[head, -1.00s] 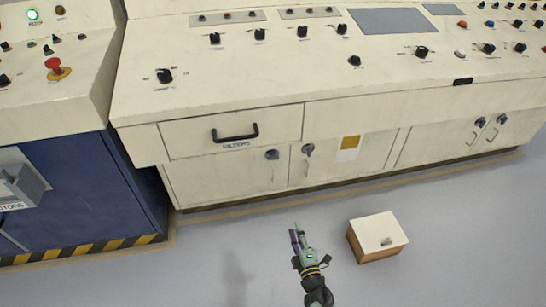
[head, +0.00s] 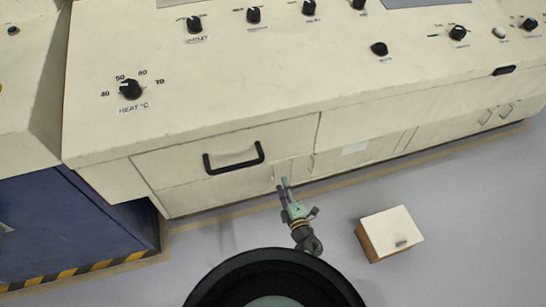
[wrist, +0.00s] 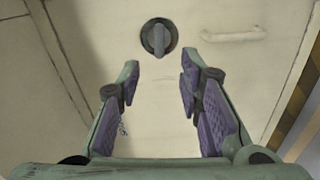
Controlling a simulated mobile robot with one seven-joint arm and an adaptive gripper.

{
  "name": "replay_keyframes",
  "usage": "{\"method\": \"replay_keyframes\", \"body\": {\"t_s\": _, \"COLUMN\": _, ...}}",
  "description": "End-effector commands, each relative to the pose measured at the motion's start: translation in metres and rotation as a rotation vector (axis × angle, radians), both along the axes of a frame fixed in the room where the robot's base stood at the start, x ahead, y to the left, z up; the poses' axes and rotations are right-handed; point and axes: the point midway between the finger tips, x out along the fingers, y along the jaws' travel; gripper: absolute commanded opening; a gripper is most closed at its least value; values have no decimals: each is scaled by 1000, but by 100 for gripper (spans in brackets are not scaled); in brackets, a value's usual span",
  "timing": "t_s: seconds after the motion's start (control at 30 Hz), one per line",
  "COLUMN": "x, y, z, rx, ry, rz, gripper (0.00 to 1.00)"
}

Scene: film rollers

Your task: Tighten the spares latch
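A dark round latch knob (wrist: 159,38) with an upright grip bar sits on a cream cabinet door in the wrist view. My gripper (wrist: 161,80) is open, with its two purple-padded fingers spread to the left and right below the knob. They are empty and appear apart from it. A pale bar handle (wrist: 233,35) is right of the knob on the same door. In the head view my gripper (head: 283,184) is in front of the lower cabinet doors and covers part of them. I cannot read a spares label, and the knob is not clear there.
A drawer with a black handle (head: 234,158) is left above my gripper. The console top (head: 200,80) overhangs the doors. A small box with a white lid (head: 392,232) stands on the floor to the right. A blue cabinet (head: 85,225) stands at left.

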Motion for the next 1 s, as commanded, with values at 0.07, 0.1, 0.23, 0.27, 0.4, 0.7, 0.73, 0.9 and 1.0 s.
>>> {"method": "replay_keyframes", "body": {"t_s": 0.07, "x": 8, "y": 3, "z": -1, "rx": 0, "ry": -2, "rz": 2, "gripper": 33}}
{"method": "replay_keyframes", "body": {"t_s": 0.1, "x": 14, "y": 5, "z": -1, "rx": 0, "ry": -2, "rz": 2, "gripper": 33}}
{"method": "replay_keyframes", "body": {"t_s": 0.23, "x": 37, "y": 12, "z": -3, "rx": 0, "ry": -3, "rz": 3, "gripper": 33}}
{"method": "replay_keyframes", "body": {"t_s": 0.27, "x": 43, "y": 14, "z": -3, "rx": 0, "ry": -3, "rz": 3, "gripper": 33}}
{"method": "replay_keyframes", "body": {"t_s": 0.4, "x": 68, "y": 22, "z": -3, "rx": 0, "ry": -3, "rz": 2, "gripper": 33}}
{"method": "replay_keyframes", "body": {"t_s": 0.7, "x": 98, "y": 32, "z": -1, "rx": 0, "ry": -1, "rz": 1, "gripper": 33}}
{"method": "replay_keyframes", "body": {"t_s": 0.73, "x": 99, "y": 32, "z": -1, "rx": 0, "ry": -1, "rz": 1, "gripper": 33}}
{"method": "replay_keyframes", "body": {"t_s": 0.9, "x": 100, "y": 33, "z": 0, "rx": 0, "ry": 0, "rz": 0, "gripper": 33}}
{"method": "replay_keyframes", "body": {"t_s": 1.0, "x": 100, "y": 33, "z": 0, "rx": 0, "ry": 0, "rz": 0, "gripper": 33}}
